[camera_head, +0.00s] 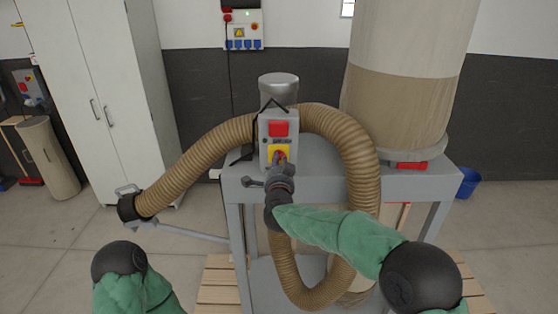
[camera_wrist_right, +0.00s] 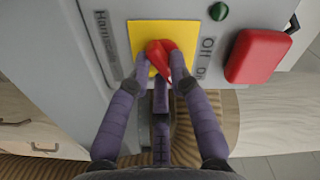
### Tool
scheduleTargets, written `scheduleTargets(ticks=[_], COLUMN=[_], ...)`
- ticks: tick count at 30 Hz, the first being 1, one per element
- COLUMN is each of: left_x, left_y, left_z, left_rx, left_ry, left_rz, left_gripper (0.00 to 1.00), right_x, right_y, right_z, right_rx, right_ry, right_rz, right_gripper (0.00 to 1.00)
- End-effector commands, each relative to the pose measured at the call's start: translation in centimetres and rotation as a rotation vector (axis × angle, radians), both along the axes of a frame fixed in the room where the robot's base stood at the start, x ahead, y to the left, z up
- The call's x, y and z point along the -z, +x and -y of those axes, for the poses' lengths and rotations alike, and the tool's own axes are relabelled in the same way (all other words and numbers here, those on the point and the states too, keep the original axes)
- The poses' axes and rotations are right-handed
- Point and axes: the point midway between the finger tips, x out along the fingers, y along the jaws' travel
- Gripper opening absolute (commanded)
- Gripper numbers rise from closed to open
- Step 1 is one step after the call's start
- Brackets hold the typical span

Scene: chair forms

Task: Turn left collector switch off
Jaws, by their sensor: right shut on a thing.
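The grey switch box (camera_head: 292,127) stands upright on the front of the dust collector, with a red flap above and a yellow plate (camera_head: 271,152) below. The red rotary knob (camera_wrist_right: 176,62) sits on the yellow plate (camera_wrist_right: 148,30) in the right wrist view. My right gripper (camera_wrist_right: 167,60) has its purple fingers shut around the knob, partly hiding it. In the head view this gripper (camera_head: 279,162) reaches the yellow plate from below. The lettering beside the plate is partly readable, with "Off" on its right. Only part of my left arm shows at the bottom left; its gripper is out of view.
A ribbed brown hose (camera_head: 205,150) curves around the box, and a large filter bag (camera_head: 405,85) stands at right. A red flap (camera_wrist_right: 258,56) and a green button (camera_wrist_right: 218,11) are near the knob. White cabinets (camera_head: 95,90) stand left; open floor lies in front of them.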

Motion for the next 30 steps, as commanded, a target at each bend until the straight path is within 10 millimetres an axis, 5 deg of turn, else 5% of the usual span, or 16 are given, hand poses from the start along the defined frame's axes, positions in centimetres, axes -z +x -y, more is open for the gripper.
scheduleTargets(ticks=[30], left_x=[-5.2], left_y=[0.0], left_z=[0.0], left_rx=[0.0], left_ry=[0.0], left_rz=[0.0], left_gripper=[0.4], right_x=[-0.2], right_y=[0.0], right_z=[0.2], right_rx=[-0.002], right_ry=[-0.893], right_rz=[-0.004], right_gripper=[0.0])
